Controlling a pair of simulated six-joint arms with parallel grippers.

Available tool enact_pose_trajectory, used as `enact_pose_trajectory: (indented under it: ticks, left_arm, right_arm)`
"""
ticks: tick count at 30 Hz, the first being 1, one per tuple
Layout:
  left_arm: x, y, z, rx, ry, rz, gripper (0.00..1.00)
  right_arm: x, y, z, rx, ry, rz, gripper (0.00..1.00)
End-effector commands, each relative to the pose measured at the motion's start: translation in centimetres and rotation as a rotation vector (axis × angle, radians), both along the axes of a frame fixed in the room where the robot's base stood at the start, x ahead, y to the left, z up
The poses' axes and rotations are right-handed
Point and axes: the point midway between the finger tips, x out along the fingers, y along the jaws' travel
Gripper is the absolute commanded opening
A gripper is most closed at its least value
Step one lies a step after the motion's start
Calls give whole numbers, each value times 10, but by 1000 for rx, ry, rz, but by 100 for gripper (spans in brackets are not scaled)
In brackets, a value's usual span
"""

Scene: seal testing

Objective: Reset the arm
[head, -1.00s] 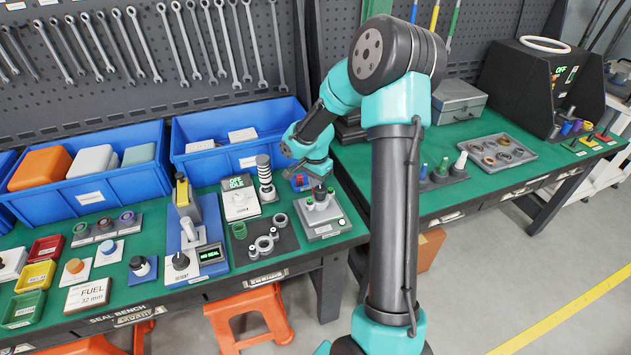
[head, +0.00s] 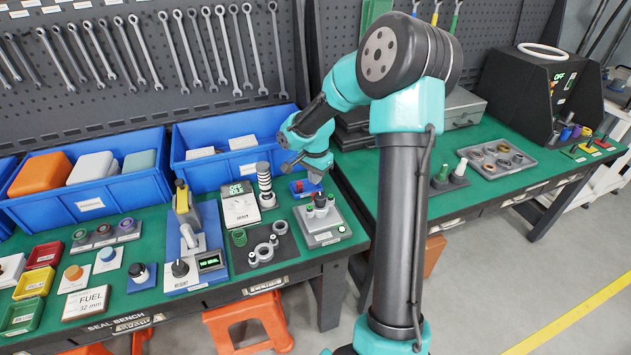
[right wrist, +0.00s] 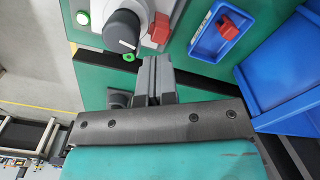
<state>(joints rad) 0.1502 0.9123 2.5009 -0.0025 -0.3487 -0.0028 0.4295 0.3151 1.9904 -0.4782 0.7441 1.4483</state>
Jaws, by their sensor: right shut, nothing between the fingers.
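My right arm comes in from the front right in the head view and reaches over the seal bench. Its gripper (head: 316,180) hangs just above the grey fixture (head: 324,222) with several short posts. In the right wrist view the fingers (right wrist: 153,65) are shut with nothing between them. My left gripper is out of view.
A blue tray with a red piece (head: 304,188) lies just behind the fixture. Large blue bins (head: 230,165) stand at the bench's back. A striped post (head: 264,180) and a dark mat (head: 265,245) with rings lie left of the fixture. A gap separates the two benches.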

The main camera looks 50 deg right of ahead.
Motion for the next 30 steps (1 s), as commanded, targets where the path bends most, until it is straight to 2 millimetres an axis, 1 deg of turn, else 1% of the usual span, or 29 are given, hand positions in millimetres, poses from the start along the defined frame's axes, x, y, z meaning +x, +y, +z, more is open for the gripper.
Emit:
enact_pose_trajectory:
  ticks: [6, 10, 25, 28, 30]
  left_arm:
    - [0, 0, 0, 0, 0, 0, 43]
    - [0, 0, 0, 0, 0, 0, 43]
    - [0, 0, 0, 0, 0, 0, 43]
    - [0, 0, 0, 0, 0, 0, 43]
    - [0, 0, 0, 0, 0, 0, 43]
  right_arm:
    - [0, 0, 14, -1, -2, 0, 0]
    - [0, 0, 21, 0, 0, 0, 0]
    - [0, 0, 22, 0, 0, 0, 0]
    - [1, 6, 22, 6, 0, 15, 0]
    - [3, 17, 20, 18, 0, 47, 0]
